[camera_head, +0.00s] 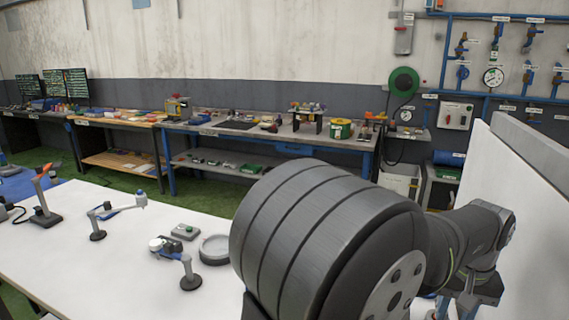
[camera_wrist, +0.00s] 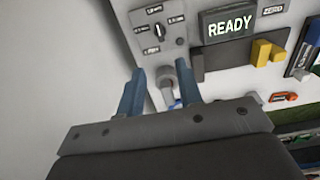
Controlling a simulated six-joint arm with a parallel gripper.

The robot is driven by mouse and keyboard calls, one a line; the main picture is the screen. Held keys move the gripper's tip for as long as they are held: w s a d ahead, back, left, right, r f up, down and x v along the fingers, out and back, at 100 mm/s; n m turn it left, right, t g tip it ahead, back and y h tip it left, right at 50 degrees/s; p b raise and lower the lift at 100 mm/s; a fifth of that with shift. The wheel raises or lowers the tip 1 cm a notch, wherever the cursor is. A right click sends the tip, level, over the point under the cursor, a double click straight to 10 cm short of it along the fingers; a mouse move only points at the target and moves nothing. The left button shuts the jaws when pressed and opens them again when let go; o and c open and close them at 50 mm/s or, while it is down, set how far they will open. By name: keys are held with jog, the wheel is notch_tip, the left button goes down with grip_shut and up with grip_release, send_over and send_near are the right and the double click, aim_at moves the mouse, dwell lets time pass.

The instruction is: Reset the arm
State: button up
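My gripper (camera_wrist: 164,70) shows in the wrist view with its two blue-grey fingers apart. A grey round-ended part (camera_wrist: 169,82) shows between the fingers; I cannot tell whether either finger touches it. No object is visibly clamped. In the head view my dark arm fills the lower middle and bends to the right, beside a white upright panel (camera_head: 525,210). The fingertips are not clear in that view.
The wrist view shows a panel with a selector knob (camera_wrist: 159,31), a READY display (camera_wrist: 227,26) and yellow blocks (camera_wrist: 265,52). In the head view, a white table (camera_head: 95,262) holds a round grey tray (camera_head: 214,250) and a green-button box (camera_head: 185,231). Workbenches stand behind.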

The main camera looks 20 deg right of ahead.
notch_tip(320, 180, down, 14)
jog(key=shift+r, duration=0.1)
jog(key=shift+r+m, duration=0.25)
jog(key=shift+m, duration=0.55)
jog(key=m, duration=0.7)
notch_tip(320, 180, up, 11)
